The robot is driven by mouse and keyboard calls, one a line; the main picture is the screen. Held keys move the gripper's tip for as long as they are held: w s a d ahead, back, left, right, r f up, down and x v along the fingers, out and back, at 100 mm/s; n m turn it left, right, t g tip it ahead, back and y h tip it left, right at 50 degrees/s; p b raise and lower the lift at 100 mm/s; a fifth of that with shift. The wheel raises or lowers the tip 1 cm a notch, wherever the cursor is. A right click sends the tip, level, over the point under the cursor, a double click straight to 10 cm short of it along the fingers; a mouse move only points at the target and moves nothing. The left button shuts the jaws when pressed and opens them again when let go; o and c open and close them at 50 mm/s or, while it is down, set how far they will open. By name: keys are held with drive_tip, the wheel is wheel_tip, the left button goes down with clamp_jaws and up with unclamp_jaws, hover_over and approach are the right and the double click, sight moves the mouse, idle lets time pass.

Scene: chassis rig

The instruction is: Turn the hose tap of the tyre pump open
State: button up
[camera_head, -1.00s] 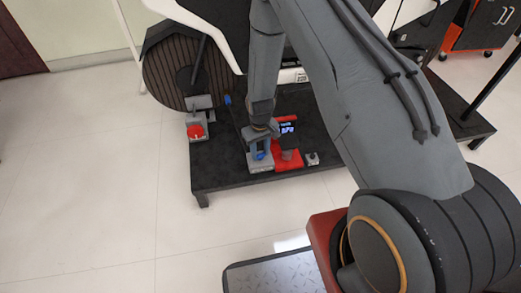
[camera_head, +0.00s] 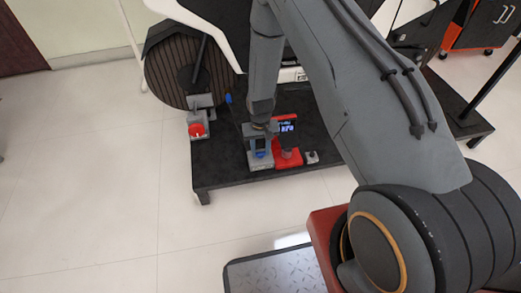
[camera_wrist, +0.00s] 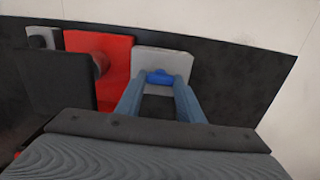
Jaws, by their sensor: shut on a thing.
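The hose tap shows as a blue handle (camera_head: 261,154) on a light grey block (camera_head: 262,166), low on the dark platform. The wrist view shows the blue handle (camera_wrist: 159,77) between the two finger ends, with the grey block (camera_wrist: 163,60) behind it. My gripper (camera_head: 258,150) points down over the block and is shut on the blue handle. The finger ends also show in the wrist view (camera_wrist: 160,84). Right beside the tap stands a red unit (camera_head: 289,158) with a lit display (camera_head: 288,127), seemingly the tyre pump. The fingers partly hide the handle, so its exact angle is unclear.
The dark platform (camera_head: 225,175) carries a grey bracket with a red knob (camera_head: 197,130) at left and a small grey box (camera_head: 312,157) at right. A large wheel (camera_head: 165,75) stands behind. The pale floor in front and left is clear.

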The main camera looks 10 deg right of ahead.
sight(260, 153)
drive_tip(key=o, duration=1.1)
drive_tip(key=shift+c, duration=0.2)
wheel_tip(260, 153, up, 8)
drive_tip(key=shift+f+p, duration=0.1)
drive_tip(key=shift+p, duration=0.75)
